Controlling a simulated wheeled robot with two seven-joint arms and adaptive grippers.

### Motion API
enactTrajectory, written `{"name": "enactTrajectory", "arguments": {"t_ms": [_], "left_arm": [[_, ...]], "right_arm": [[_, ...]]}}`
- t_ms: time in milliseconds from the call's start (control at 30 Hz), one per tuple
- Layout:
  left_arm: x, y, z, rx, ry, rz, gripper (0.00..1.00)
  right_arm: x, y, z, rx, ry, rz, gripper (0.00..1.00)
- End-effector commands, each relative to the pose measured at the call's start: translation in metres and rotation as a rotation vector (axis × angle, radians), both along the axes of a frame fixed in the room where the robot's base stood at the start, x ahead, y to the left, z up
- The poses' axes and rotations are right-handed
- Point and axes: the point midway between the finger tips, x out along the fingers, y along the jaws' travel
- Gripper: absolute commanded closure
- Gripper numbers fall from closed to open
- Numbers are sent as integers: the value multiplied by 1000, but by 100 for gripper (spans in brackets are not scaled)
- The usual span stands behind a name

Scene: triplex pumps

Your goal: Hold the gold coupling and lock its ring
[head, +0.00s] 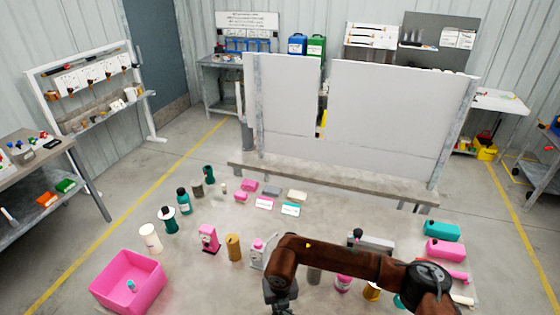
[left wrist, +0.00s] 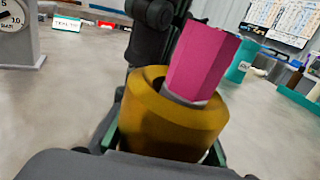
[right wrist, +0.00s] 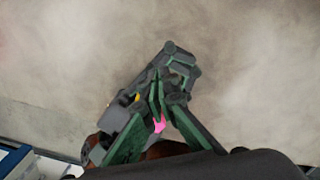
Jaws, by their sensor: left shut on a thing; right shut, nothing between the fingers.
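The gold coupling (left wrist: 150,122) fills the middle of the left wrist view. It is a thick gold ring with a magenta hexagonal body (left wrist: 200,62) standing tilted out of its top on a grey neck. My left gripper (left wrist: 163,140) is shut on the coupling, with green finger parts showing at both sides. The coupling hides most of the fingers. My right gripper (right wrist: 160,92) is shut and empty in its own wrist view, with small pink and yellow bits near the fingers. In the head view my right gripper (head: 281,304) hangs at the bottom edge, partly cut off.
A gold cylinder (head: 233,247), a pink pump-like part (head: 208,238) and a pink bin (head: 128,282) stand on the left of the table. A teal block (head: 442,231) and pink block (head: 445,248) lie at the right. White panels (head: 395,110) rise behind.

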Motion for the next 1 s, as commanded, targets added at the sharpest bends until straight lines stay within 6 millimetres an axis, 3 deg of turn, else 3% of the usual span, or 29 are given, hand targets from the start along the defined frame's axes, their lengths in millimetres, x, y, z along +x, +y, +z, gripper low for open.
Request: {"name": "enactTrajectory", "arguments": {"t_ms": [1000], "left_arm": [[0, 0, 0, 0, 0, 0, 100]], "right_arm": [[-9, 2, 0, -1, 2, 0, 100]]}}
